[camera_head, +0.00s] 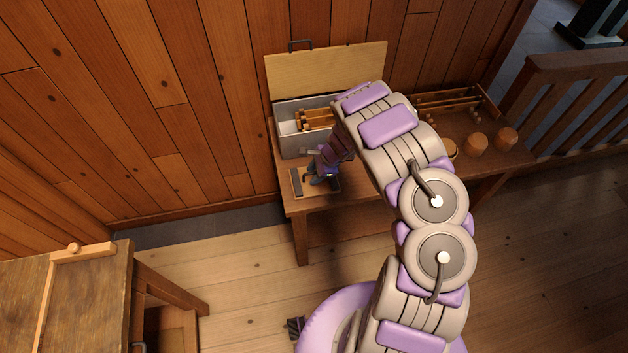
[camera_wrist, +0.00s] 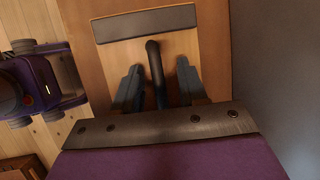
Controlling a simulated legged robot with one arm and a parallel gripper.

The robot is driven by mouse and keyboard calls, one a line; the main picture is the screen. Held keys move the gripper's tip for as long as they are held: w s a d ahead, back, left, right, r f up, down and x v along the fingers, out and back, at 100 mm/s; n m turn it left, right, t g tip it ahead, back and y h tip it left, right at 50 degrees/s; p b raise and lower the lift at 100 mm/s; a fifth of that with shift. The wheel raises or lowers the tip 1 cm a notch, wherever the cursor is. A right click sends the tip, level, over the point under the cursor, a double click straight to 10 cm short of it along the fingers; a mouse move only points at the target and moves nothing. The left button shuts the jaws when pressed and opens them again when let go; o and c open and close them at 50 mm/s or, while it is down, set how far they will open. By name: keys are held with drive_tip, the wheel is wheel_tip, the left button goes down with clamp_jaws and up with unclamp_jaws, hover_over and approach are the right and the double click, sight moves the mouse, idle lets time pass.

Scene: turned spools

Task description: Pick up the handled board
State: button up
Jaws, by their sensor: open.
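The handled board (camera_head: 308,190) is a small pale wooden board with dark end strips, lying flat at the left front of the bench, before the grey chest. In the wrist view the board (camera_wrist: 120,55) shows a dark strip across its far end and a black handle (camera_wrist: 154,60) standing up from its middle. My gripper (camera_head: 318,179) is low over the board. In the wrist view its blue-grey fingers (camera_wrist: 158,92) are open, one on each side of the handle. I cannot tell whether either finger touches it. My wrist hides part of the board in the head view.
The bench (camera_head: 350,198) stands against a plank wall. The grey chest (camera_head: 292,142) behind the board has its pale lid (camera_head: 325,70) raised and turned wooden pieces inside. Round wooden pots (camera_head: 476,145) and a spool rack stand to the right. Another table (camera_head: 85,310) is at lower left.

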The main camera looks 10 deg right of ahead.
clamp_jaws()
idle(1.3)
